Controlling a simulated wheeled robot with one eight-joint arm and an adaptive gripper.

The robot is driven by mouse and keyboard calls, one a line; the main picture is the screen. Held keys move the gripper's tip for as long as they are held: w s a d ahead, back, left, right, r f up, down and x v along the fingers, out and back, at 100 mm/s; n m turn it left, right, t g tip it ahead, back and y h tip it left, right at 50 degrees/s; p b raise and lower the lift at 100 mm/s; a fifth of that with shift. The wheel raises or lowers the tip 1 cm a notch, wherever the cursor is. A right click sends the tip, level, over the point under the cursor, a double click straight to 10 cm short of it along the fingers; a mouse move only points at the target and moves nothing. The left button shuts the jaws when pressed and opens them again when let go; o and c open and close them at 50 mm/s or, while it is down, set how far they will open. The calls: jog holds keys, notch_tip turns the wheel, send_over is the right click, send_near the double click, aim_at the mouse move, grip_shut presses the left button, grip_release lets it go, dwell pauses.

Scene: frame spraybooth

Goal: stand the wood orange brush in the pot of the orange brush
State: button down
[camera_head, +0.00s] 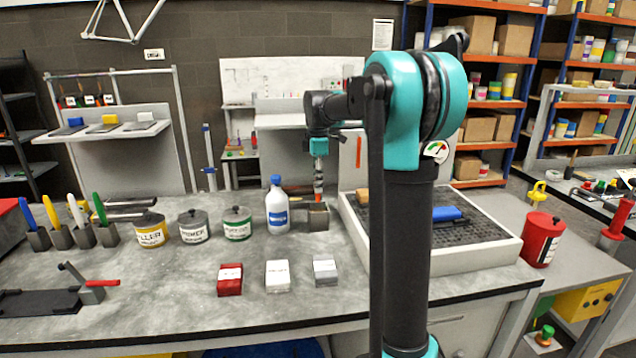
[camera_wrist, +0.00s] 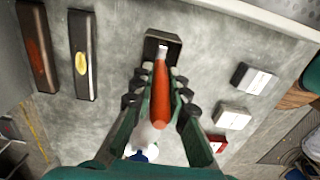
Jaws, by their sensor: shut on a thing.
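My gripper (camera_head: 318,150) points down at the back middle of the bench and is shut on the orange brush (camera_wrist: 161,100). The brush has an orange-red handle and a silver-and-pale lower end, and it also shows upright in the head view (camera_head: 318,181). A small dark grey square pot (camera_head: 318,217) stands directly below the gripper. In the wrist view the brush's far end overlaps the opening of the pot (camera_wrist: 176,41). I cannot tell how far that end is inside the pot or whether it touches the bottom.
A white bottle with a blue cap (camera_head: 277,207) stands close left of the pot. A white-rimmed tray (camera_head: 455,262) is close on the right. Red, white and grey blocks (camera_head: 277,276) lie in front. Several pots with coloured brushes (camera_head: 83,236) stand at far left.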

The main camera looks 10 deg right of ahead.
jog(key=shift+f, duration=1)
dwell(0.5)
jog(key=c, duration=1.4)
grip_release()
notch_tip(320, 180, up, 12)
jog(key=shift+s, duration=0.15)
